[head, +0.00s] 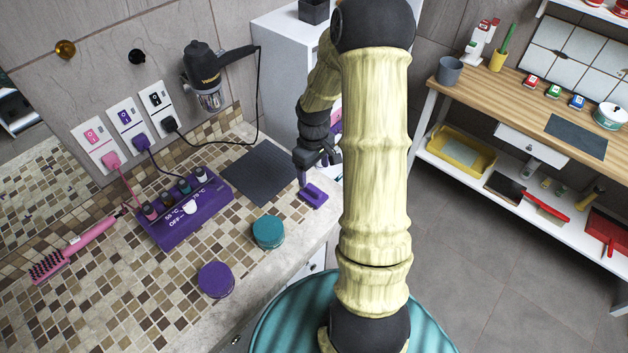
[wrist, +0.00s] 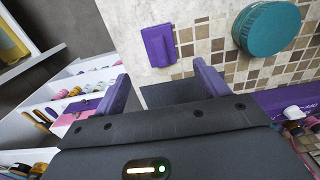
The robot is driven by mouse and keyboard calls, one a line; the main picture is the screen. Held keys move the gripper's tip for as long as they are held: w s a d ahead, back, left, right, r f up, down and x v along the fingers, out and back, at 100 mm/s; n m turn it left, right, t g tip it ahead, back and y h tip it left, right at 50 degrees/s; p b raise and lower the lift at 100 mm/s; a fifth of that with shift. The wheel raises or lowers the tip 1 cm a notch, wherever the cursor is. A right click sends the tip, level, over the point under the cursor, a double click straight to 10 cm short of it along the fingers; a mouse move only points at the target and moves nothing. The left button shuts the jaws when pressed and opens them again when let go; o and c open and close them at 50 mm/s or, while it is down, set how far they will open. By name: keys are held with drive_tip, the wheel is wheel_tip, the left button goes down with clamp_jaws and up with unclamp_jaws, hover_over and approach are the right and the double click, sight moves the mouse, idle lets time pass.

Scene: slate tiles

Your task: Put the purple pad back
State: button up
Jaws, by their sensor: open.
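The purple pad (head: 314,194) lies flat on the tiled counter near its front edge, beside the dark grey mat (head: 262,172). It has a raised strip on top. In the wrist view the purple pad (wrist: 158,45) is beyond the fingertips, not between them. My gripper (head: 316,172) is above the counter by the pad, pointing down, partly hidden by my arm in the head view. In the wrist view my gripper (wrist: 160,85) has its two purple fingers spread apart with nothing between them.
A teal round tin (head: 268,231) and a purple round tin (head: 216,279) stand on the counter. A purple box with bottles (head: 186,213) sits by the wall, with a pink brush (head: 73,249) left of it. A white cabinet (head: 285,65) stands behind. A wooden bench (head: 490,90) is at right.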

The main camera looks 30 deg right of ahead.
drive_tip(key=shift+r, duration=0.95)
drive_tip(key=s+a+r+m+t, duration=0.2)
drive_tip(key=s+a+r+m, duration=0.2)
drive_tip(key=s+a+r, duration=0.5)
drive_tip(key=s+a, duration=0.3)
drive_tip(key=a, duration=0.1)
drive_tip(key=shift+s+a+r+t, duration=0.15)
drive_tip(key=shift+a+r+t, duration=0.15)
drive_tip(key=shift+r, duration=0.1)
